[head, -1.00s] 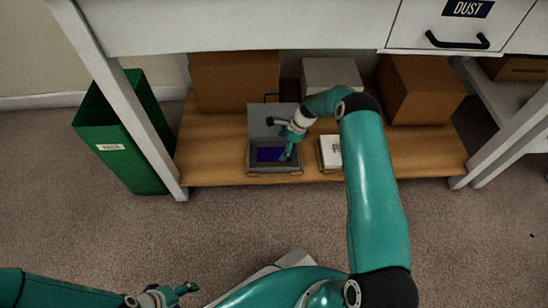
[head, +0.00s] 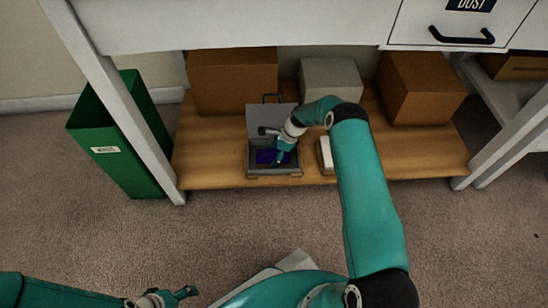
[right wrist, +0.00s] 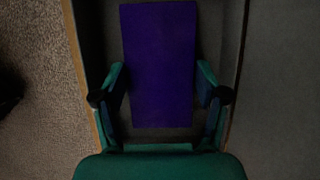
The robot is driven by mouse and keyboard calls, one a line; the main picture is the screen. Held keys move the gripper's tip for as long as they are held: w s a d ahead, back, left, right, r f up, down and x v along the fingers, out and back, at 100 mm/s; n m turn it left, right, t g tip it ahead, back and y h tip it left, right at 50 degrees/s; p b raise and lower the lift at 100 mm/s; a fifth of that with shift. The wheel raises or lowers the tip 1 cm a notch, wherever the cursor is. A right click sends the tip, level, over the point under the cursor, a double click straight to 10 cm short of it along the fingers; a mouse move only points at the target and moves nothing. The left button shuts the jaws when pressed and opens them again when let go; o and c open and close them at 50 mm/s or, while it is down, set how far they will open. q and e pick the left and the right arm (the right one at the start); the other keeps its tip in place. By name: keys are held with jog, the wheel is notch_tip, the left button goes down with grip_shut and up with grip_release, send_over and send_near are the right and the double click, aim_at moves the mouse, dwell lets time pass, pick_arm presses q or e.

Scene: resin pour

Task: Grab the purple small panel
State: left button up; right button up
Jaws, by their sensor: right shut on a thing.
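The purple small panel (head: 263,157) lies in an open grey case (head: 272,172) on the low wooden shelf. In the head view my right gripper (head: 279,160) reaches down into the case and hides part of the panel. In the right wrist view the panel (right wrist: 159,65) is a plain upright rectangle between the two fingers of my right gripper (right wrist: 160,88). The gripper is shut on the panel's long sides. My left gripper (head: 182,295) is at the bottom edge, far from the case; its opening is unclear.
The case's raised lid (head: 268,121) stands behind the gripper. A small white box (head: 325,155) is just right of the case, partly behind my arm. Cardboard boxes (head: 232,80) and a grey box (head: 330,79) stand behind. A green bin (head: 115,150) is outside the left table leg.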

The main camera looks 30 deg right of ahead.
jog(key=shift+c, duration=1.2)
